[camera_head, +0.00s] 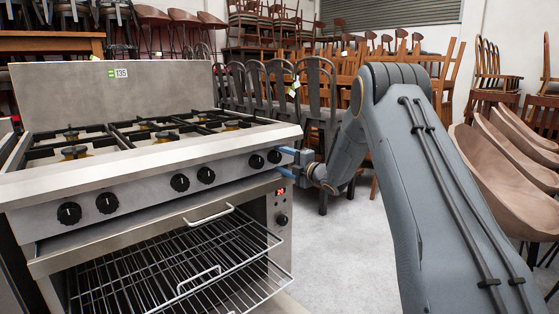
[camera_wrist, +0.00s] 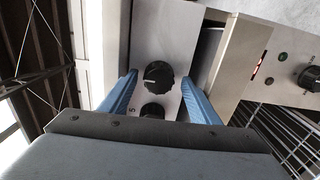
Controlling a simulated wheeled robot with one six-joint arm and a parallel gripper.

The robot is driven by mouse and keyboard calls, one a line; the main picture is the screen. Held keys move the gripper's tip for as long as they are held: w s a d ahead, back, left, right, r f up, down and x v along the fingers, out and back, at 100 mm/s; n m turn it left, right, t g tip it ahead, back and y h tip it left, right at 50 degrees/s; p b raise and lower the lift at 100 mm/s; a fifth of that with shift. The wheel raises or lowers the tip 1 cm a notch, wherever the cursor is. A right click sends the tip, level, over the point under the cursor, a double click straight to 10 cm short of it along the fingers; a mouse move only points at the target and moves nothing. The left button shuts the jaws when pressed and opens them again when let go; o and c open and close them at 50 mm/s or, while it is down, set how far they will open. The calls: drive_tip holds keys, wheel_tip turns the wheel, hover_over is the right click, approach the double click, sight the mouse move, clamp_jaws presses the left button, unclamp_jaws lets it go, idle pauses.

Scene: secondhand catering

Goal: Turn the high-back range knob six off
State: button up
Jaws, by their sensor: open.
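The high-back range (camera_head: 150,160) stands at the left with a row of black knobs along its front panel. Knob six (camera_head: 275,156) is the rightmost of the row, at the panel's right end. In the wrist view knob six (camera_wrist: 157,76) lies between my two blue fingers, with a pale mark on its face. Knob five (camera_wrist: 152,112), with a "5" beside it, is just below and partly hidden by my wrist. My gripper (camera_head: 282,160) is open at the panel's right end, its fingers on either side of knob six. I cannot tell whether they touch it.
The oven below is open with wire racks (camera_head: 190,265) showing. A separate knob (camera_head: 282,219) and a red display (camera_head: 281,191) sit below the panel's right end. Stacked chairs (camera_head: 320,85) fill the back; wooden seats (camera_head: 510,160) stand right. Grey floor (camera_head: 335,240) is clear between.

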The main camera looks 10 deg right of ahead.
drive_tip(key=v, duration=0.6)
drive_tip(key=shift+s+d+p, duration=0.15)
drive_tip(key=shift+s+p, duration=0.1)
drive_tip(key=shift+p, duration=0.05)
drive_tip(key=s+a+r+m+g+h, duration=0.2)
drive_tip(key=s+a+m+g+h, duration=0.2)
drive_tip(key=s+a+m+h, duration=0.45)
drive_tip(key=s+a+f+m+g, duration=0.2)
drive_tip(key=s+m+g, duration=0.2)
drive_tip(key=s, duration=1.2)
drive_tip(key=s+a+f+m+g, duration=0.15)
drive_tip(key=s+m+g, duration=0.25)
drive_tip(key=s, duration=1.1)
drive_tip(key=s+a+f+m+g, duration=0.1)
drive_tip(key=s+a+m+g, duration=0.3)
drive_tip(key=s, duration=1.2)
drive_tip(key=d+r+m+p, duration=0.3)
drive_tip(key=d+r+p, duration=0.7)
drive_tip(key=p, duration=0.8)
drive_tip(key=shift+s+d+m+p, duration=0.25)
drive_tip(key=shift+d+m+p, duration=0.1)
drive_tip(key=shift+d, duration=0.35)
